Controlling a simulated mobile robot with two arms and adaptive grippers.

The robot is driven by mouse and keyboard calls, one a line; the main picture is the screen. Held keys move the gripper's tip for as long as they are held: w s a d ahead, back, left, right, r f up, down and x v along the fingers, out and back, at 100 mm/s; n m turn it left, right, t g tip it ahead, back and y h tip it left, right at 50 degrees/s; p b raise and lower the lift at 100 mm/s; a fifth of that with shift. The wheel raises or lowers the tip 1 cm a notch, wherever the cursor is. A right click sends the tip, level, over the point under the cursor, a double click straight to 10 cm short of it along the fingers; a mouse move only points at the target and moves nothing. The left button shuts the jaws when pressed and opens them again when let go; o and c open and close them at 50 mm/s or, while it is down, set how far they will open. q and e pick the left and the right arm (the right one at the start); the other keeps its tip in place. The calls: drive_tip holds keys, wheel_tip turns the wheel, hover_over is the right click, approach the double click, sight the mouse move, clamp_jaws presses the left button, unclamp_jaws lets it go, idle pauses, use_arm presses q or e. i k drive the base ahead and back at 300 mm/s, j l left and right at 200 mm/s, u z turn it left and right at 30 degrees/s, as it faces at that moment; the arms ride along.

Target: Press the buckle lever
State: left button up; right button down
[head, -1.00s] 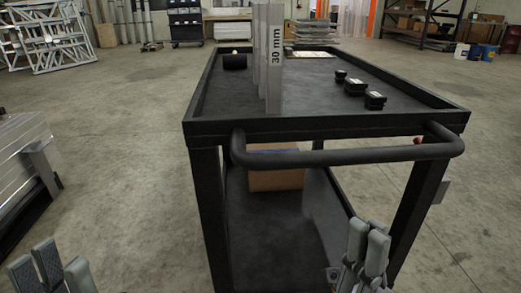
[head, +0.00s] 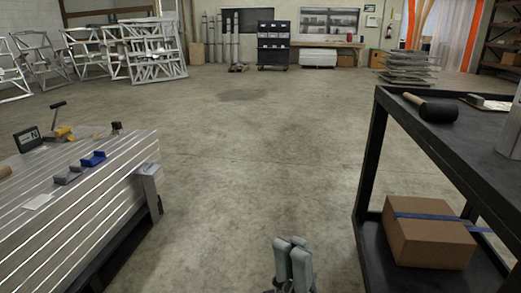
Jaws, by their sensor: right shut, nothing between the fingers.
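My right gripper (head: 293,262) is at the bottom edge in the head view, shut and empty, over the bare floor. My left gripper is out of view. A cardboard box (head: 425,238) with a blue strap (head: 445,219) across it sits on the lower shelf of the black cart at the right. I cannot make out a buckle or its lever on the strap. The right gripper is to the left of the box and apart from it.
The black cart (head: 362,168) carries a black mallet (head: 434,107) on top. A slotted metal table (head: 85,215) at left holds a blue piece (head: 93,159), a small display (head: 27,139) and other small tools. Open floor lies between them.

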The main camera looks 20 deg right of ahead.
sight(467, 223)
drive_tip(key=i+j+z, duration=0.2)
drive_tip(key=i, duration=0.35)
drive_tip(key=i+z, duration=0.2)
drive_tip(key=i, duration=0.35)
drive_tip(key=i+l+z, duration=0.15)
drive_tip(key=i+z, duration=0.55)
drive_tip(key=z, duration=0.25)
drive_tip(key=i+j+z, duration=0.15)
drive_tip(key=i+z, duration=0.3)
drive_tip(key=i+j+z, duration=0.25)
drive_tip(key=z, duration=0.25)
drive_tip(key=i+z, duration=0.3)
drive_tip(key=i+j+z, duration=0.15)
drive_tip(key=z, duration=0.2)
drive_tip(key=i, duration=0.5)
